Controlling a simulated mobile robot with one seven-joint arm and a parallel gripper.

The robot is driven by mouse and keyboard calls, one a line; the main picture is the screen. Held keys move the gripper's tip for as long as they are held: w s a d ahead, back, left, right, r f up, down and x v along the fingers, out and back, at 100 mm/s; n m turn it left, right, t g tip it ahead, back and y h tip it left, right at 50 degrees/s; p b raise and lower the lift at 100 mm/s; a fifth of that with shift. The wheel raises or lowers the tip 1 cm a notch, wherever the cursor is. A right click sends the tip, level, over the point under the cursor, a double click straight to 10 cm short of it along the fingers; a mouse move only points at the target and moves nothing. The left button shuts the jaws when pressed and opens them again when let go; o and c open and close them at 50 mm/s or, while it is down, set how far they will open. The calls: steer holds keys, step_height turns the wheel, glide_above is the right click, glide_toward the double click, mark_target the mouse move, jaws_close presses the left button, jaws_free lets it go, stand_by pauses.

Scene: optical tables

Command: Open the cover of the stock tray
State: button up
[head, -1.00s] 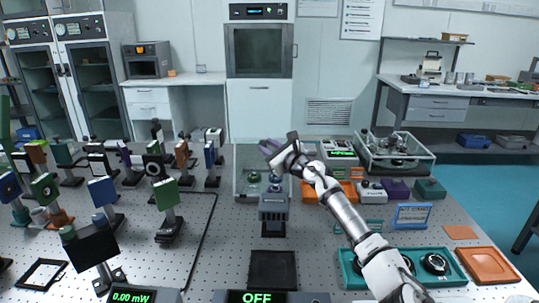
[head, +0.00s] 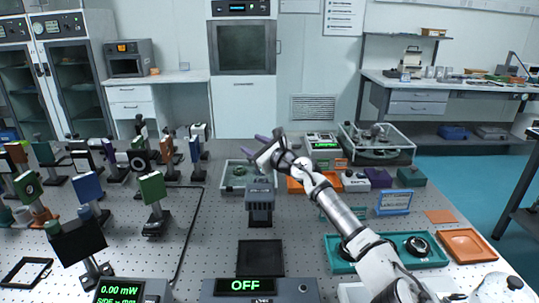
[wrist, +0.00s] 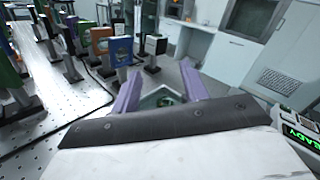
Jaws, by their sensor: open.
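A low clear-walled tray (head: 228,180) with small round greenish parts stands at the back middle of the optical table. It seems to be the stock tray; I cannot make out whether a clear cover lies over it. My gripper (head: 254,143) is above and behind its right side in the head view, with two purple fingers spread apart and nothing between them. In the wrist view, my gripper (wrist: 158,88) is open, and part of the tray (wrist: 150,103) shows between and beyond the fingers. My wrist body hides the rest of it.
A larger clear box (head: 398,158) with metal parts stands at the back right. A grey device (head: 260,197) stands just in front of the tray. Several mounted optics crowd the left. An orange bin (head: 294,186) and a teal tray (head: 342,262) lie right.

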steer(key=b+v, duration=0.3)
steer(key=v, duration=0.9)
steer(key=shift+s, duration=0.2)
steer(key=shift+d, duration=0.15)
